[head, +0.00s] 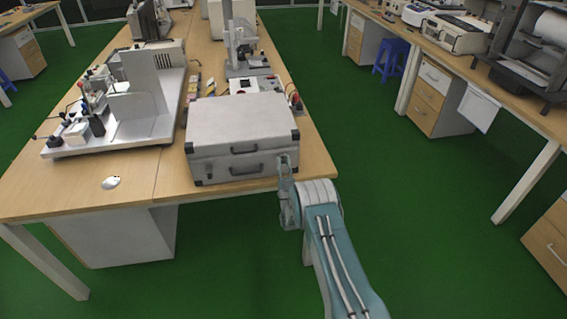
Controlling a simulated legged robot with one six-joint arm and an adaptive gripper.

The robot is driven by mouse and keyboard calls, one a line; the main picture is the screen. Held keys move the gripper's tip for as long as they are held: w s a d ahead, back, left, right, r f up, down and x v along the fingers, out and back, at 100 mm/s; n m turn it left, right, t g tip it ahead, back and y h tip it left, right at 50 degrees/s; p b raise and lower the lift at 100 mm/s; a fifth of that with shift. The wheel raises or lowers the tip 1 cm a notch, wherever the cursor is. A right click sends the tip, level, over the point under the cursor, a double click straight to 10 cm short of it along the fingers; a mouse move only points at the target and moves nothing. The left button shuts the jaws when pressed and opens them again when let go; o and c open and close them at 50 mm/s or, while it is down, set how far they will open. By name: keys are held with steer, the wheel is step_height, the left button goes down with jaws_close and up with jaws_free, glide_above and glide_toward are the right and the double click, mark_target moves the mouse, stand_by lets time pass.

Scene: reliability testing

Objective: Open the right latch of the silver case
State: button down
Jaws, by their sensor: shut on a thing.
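The silver case (240,123) lies flat and closed near the front edge of the wooden table, with black corners and its front facing me. Its dark handle (244,170) is on the middle of the front face. A dark fitting (245,148) shows above the handle. My gripper (285,166) is at the right end of the case's front face and is shut on the right latch. The gripper covers that latch, so its position cannot be made out. The left end of the front face is clear of my arm.
The wooden table (60,196) also holds a white test machine (150,100) to the left and a small stand device (240,50) behind the case. A white mouse (111,182) lies at the front left. Green floor (400,190) is open to the right, before another bench (520,90).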

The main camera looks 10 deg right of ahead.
steer(key=c, duration=0.6)
jaws_free()
steer(key=shift+o, duration=0.2)
steer(key=shift+r, duration=0.1)
step_height(320, 180, up, 10)
steer(key=shift+w+a+f, duration=0.1)
steer(key=shift+f, duration=0.05)
